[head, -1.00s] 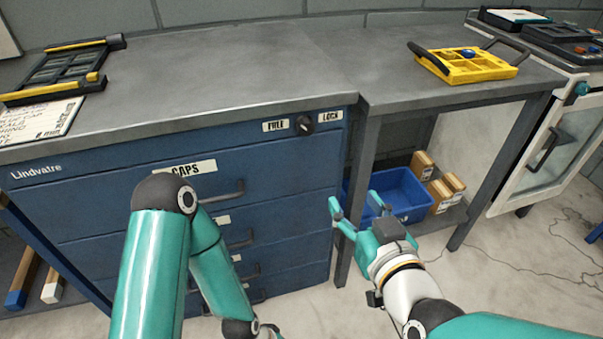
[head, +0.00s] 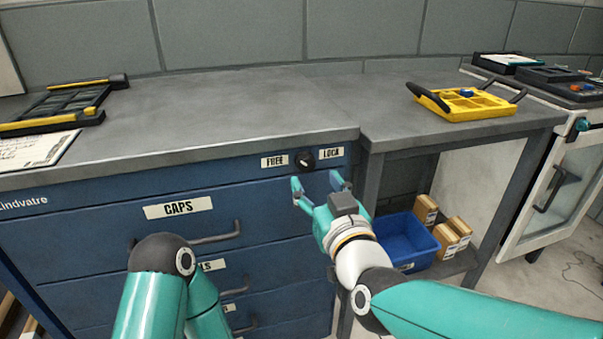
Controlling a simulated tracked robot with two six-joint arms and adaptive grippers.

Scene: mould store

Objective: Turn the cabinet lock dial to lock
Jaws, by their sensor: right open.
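The lock dial (head: 305,160) is a small round black knob on the top right of the blue cabinet (head: 100,222), between a FREE label (head: 274,161) on its left and a LOCK label (head: 331,153) on its right. A light mark shows on the dial, but its exact direction is too small to tell. My right gripper (head: 316,184) is open and empty, just below the dial, with its teal fingers apart and pointing up at it. It does not appear to touch the dial. My left arm is in front of the drawers at lower left, and its gripper is out of the picture.
The CAPS drawer handle (head: 215,234) sticks out left of my right gripper. The grey worktop (head: 220,110) overhangs the dial. A blue bin (head: 405,242) and cardboard boxes (head: 446,240) stand on the shelf at right. A yellow tray (head: 466,106) is on the bench.

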